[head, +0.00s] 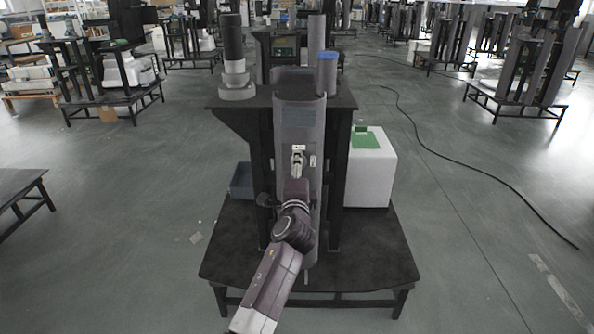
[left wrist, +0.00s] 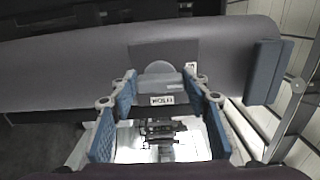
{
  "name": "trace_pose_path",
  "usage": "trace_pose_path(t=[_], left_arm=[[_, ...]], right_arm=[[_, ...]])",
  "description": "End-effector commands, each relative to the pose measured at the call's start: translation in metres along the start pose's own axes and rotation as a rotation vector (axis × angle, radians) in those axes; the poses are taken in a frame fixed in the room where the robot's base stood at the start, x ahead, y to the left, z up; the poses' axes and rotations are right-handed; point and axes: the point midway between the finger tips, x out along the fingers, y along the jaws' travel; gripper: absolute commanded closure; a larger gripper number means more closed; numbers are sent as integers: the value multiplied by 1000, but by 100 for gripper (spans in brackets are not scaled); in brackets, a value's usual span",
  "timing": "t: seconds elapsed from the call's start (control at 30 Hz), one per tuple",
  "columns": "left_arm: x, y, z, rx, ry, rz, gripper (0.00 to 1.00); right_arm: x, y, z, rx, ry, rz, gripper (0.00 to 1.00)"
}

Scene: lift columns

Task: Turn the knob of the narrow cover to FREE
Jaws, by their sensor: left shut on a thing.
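The narrow cover (head: 300,115) is a long, dark grey curved panel on the front of the lift column. It fills the upper part of the left wrist view (left wrist: 70,62). A grey knob (left wrist: 160,70) with a rounded top sits on it. A small white label (left wrist: 162,100) shows just below the knob; its letters look like HOLD turned over, but are hard to read. My left gripper (head: 298,160) is at the front of the cover. In the left wrist view its blue-padded fingers stand on both sides of the knob, shut on it. My right gripper is out of view.
The column stands on a dark low platform (head: 345,262). A white box (head: 372,175) with a green piece on top is on the right, a blue-grey bin (head: 241,182) on the left. A black cylinder (head: 234,45) stands on the upper shelf. Open floor surrounds the platform.

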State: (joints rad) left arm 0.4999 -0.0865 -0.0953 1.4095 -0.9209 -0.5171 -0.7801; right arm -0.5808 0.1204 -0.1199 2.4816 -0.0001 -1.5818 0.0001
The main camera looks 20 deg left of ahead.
Motion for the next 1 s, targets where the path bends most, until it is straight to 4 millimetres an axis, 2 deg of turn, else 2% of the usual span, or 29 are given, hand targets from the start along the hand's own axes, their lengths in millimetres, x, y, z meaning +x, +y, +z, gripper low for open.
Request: trace_pose_path(t=[0.63, 0.67, 0.7, 0.8, 1.0], left_arm=[[0, 1, 0, -49, -1, 2, 81], [0, 1, 0, -49, -1, 2, 54], [0, 1, 0, -49, -1, 2, 49], [0, 1, 0, -47, -1, 2, 39], [0, 1, 0, -45, 0, 1, 39]], right_arm=[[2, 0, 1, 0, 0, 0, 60], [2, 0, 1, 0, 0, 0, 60], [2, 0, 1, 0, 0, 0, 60], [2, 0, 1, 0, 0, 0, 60], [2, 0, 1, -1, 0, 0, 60]])
